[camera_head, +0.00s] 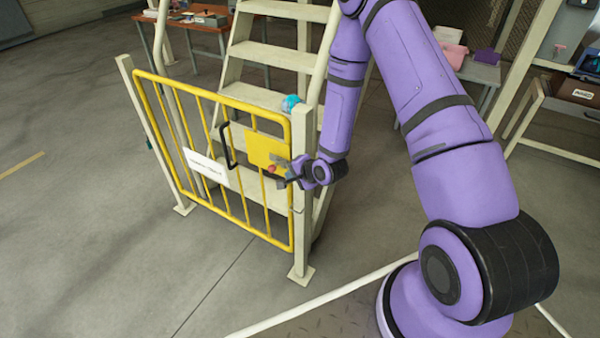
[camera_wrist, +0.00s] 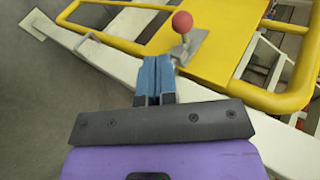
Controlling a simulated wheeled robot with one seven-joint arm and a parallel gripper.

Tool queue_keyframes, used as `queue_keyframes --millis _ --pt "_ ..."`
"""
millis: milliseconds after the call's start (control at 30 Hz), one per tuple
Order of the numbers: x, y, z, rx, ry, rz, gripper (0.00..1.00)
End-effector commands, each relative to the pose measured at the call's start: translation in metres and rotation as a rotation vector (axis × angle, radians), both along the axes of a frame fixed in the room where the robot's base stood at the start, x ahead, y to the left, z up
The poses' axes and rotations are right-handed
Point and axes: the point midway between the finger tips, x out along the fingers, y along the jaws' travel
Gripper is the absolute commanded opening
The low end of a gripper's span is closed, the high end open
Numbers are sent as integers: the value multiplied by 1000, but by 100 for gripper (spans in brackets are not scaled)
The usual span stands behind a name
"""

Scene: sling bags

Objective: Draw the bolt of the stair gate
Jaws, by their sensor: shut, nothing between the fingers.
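The yellow stair gate (camera_head: 217,95) stands across the foot of the stairs between two cream posts and looks closed. A yellow plate (camera_head: 262,150) sits at its upper right, beside the right post (camera_head: 302,220). The bolt's red knob (camera_head: 271,169) shows in front of the plate. In the wrist view the red knob (camera_wrist: 182,22) stands on a grey metal piece (camera_wrist: 188,46), just beyond my fingertips. My gripper (camera_head: 288,179) is at the bolt side of the gate. In the wrist view its blue fingers (camera_wrist: 155,66) are together and empty, apart from the knob.
A black handle (camera_head: 226,146) and a white sign (camera_head: 205,166) are on the gate. A blue round thing (camera_head: 290,103) is by the right post's top. Cream stairs (camera_head: 265,97) rise behind. Open floor (camera_head: 90,230) lies in front and left.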

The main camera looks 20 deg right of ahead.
Motion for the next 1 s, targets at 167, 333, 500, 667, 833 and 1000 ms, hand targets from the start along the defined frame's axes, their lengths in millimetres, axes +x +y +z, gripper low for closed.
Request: queue_keyframes --millis 167,333,500,667,833,1000 --pt "25 12 -15 0 -3 3 0" --pt "43 20 -19 0 -2 1 0" --pt "50 23 -20 -1 0 1 0" --pt "51 24 -21 0 0 0 0" --pt "51 24 -21 0 0 0 0" --pt "62 31 -21 1 -2 0 0"
